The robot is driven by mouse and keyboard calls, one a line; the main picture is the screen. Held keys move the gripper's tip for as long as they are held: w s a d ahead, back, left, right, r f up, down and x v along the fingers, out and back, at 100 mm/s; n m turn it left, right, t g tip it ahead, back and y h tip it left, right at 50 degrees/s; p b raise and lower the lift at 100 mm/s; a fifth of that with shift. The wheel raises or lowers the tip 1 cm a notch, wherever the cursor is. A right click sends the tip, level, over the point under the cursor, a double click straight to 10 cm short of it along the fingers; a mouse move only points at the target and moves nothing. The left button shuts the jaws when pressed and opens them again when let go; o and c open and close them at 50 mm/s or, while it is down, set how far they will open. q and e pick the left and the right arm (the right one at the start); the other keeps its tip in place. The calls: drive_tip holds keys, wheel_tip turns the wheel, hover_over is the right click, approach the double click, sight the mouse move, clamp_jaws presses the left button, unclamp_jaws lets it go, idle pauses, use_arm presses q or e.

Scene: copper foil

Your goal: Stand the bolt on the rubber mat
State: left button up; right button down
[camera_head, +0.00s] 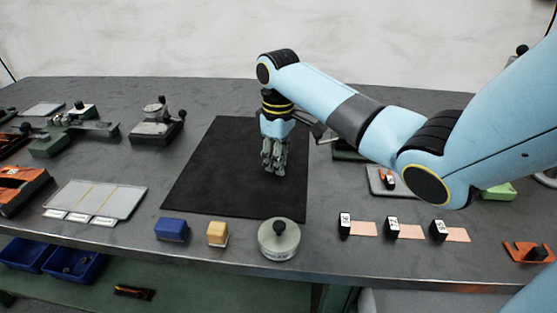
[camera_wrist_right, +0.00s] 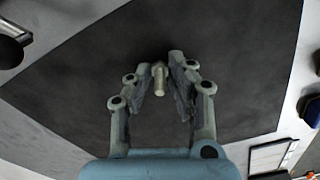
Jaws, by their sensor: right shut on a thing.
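The black rubber mat (camera_head: 220,180) lies in the middle of the grey bench, and it fills much of the right wrist view (camera_wrist_right: 80,80). My right gripper (camera_head: 273,170) reaches down over the mat's right half. In the right wrist view my right gripper (camera_wrist_right: 160,75) has its fingertips closed on the bolt (camera_wrist_right: 159,80). The bolt is small and pale, and its shank points toward the camera. In the head view the fingers hide the bolt. I cannot tell whether it touches the mat. My left gripper is out of view.
A blue block (camera_head: 172,229), a yellow block (camera_head: 217,233) and a round grey weight with a knob (camera_head: 279,240) stand by the mat's front edge. Black blocks with copper strips (camera_head: 408,231) lie to the right. A pale labelled plate (camera_head: 97,199) lies left. The mat's left half is clear.

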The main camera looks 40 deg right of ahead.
drive_tip(key=c, duration=1.2)
unclamp_jaws()
drive_tip(key=shift+f, duration=0.1)
wheel_tip(320, 180, up, 12)
drive_tip(key=shift+p, duration=0.3)
